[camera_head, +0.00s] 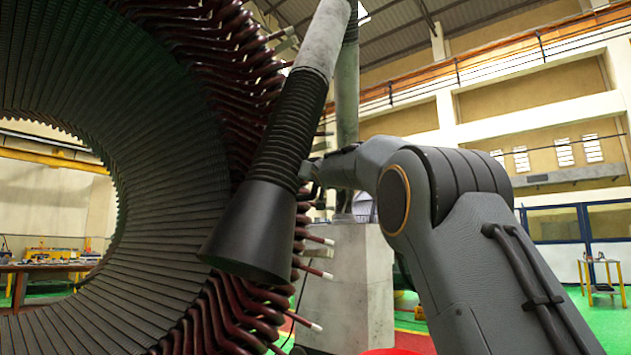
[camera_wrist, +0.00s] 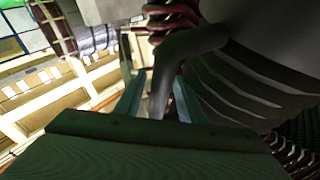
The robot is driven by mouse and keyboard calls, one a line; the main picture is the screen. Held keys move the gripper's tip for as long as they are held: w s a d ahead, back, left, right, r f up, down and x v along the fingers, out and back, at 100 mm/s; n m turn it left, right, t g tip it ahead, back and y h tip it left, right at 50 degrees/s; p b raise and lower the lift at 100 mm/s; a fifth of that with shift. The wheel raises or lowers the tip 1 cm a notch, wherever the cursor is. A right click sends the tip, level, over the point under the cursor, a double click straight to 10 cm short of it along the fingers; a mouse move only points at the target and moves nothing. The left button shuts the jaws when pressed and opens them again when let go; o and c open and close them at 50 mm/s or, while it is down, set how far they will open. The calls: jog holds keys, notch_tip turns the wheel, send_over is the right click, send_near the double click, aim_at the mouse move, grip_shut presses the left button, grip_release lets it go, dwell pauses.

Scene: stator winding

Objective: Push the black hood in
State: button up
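The black hood (camera_head: 255,230) is a flared cone below a ribbed black hose (camera_head: 288,125), in front of the stator's right side in the head view. It hangs tilted, its wide mouth towards the lower left. In the wrist view its dark curved side (camera_wrist: 270,50) fills the upper right. A grey bent handle (camera_wrist: 165,72) joins that side. My gripper (camera_wrist: 160,88) has its fingers on either side of this handle, with a narrow gap visible on the left. Contact on the right side is unclear. In the head view the fingers are mostly hidden beside the hood.
The big stator ring (camera_head: 170,230) fills the left, with dark red coil ends and pale-tipped leads (camera_head: 318,272) sticking out close to the hood. A grey concrete block (camera_head: 345,290) stands behind. A workbench (camera_head: 45,268) is far left.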

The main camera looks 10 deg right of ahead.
jog(key=s+f+b, duration=0.1)
jog(key=s+b, duration=0.4)
jog(key=s, duration=0.2)
jog(key=shift+s+a, duration=0.3)
jog(key=shift+s, duration=0.05)
dwell(0.4)
